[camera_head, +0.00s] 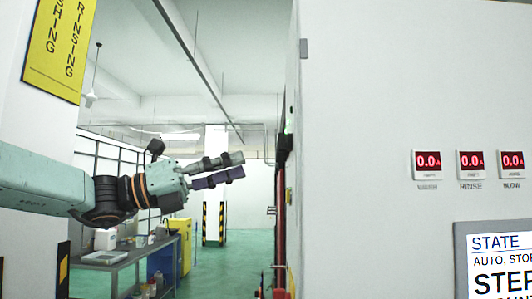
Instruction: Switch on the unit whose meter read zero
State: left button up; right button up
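Three small meters with red displays sit in a row on the white cabinet wall at the right. The left meter (427,164) reads 0.0 A; its label is blurred. The middle meter (470,164), labelled RINSE, reads 0.0 A. The right meter (511,164), labelled BLOW, also appears to read 0.0. My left gripper (242,165) is in the air left of the cabinet, pointing right. Its two fingers, one grey and one purplish, are apart with nothing between them. It is well away from the meters. No switch is clearly visible. My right gripper is out of view.
A screen (496,262) headed STATE is at the lower right, partly cut off. The white cabinet (360,100) has its edge just right of my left gripper. Behind are a workbench (110,264), a yellow cabinet (166,258) and open green floor (228,268).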

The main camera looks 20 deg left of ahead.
aim_at(285, 142)
pick_arm(q)
jog(key=w+d+r+p, duration=0.1)
jog(key=w+d+r, duration=0.1)
jog(key=d+r, duration=0.2)
jog(key=d, duration=0.3)
jog(key=shift+w+d+r+h+p, duration=0.15)
jog(key=shift+w+h+p, duration=0.15)
jog(key=shift+w+h, duration=0.1)
jog(key=shift+a, duration=0.4)
jog(key=shift+c, duration=0.5)
jog(key=shift+s+d, duration=0.1)
jog(key=shift+d, duration=0.15)
jog(key=c, duration=0.5)
grip_shut()
